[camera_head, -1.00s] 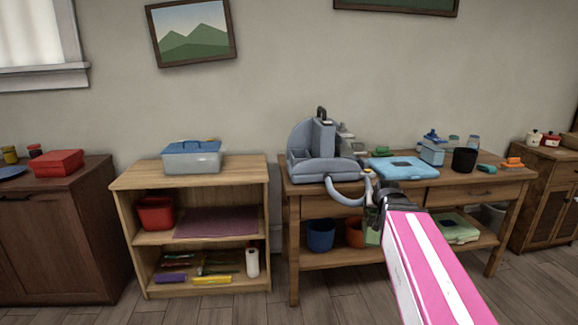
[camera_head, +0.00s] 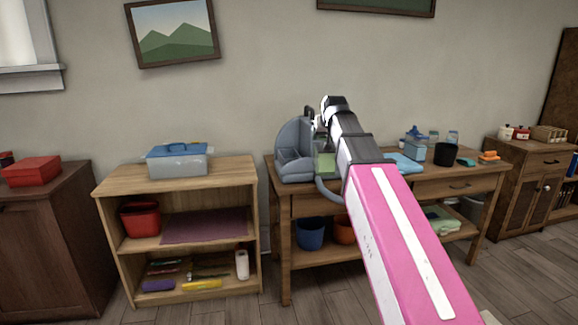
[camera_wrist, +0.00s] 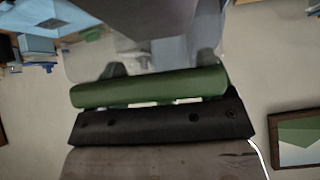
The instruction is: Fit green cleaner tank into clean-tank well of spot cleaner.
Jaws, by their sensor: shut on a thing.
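The spot cleaner (camera_head: 293,136) is a grey-blue machine on the left end of the wooden table. The green cleaner tank (camera_head: 325,163) shows just right of its upright body, partly behind my arm. My gripper (camera_head: 319,138) is shut on the tank, and my arm hides much of the grip. In the wrist view, a green bar (camera_wrist: 150,87) lies along a black gripper part, with a translucent grey body beyond it. The clean-tank well is not clearly visible, and I cannot tell whether the tank touches the machine or is inside it.
A grey-blue hose (camera_head: 327,193) loops at the table's front edge. Right of my arm, the table (camera_head: 480,172) holds a blue cloth (camera_head: 405,163), a blue container (camera_head: 416,152) and a black cup (camera_head: 445,154). A low shelf (camera_head: 115,185) with a lidded box stands left.

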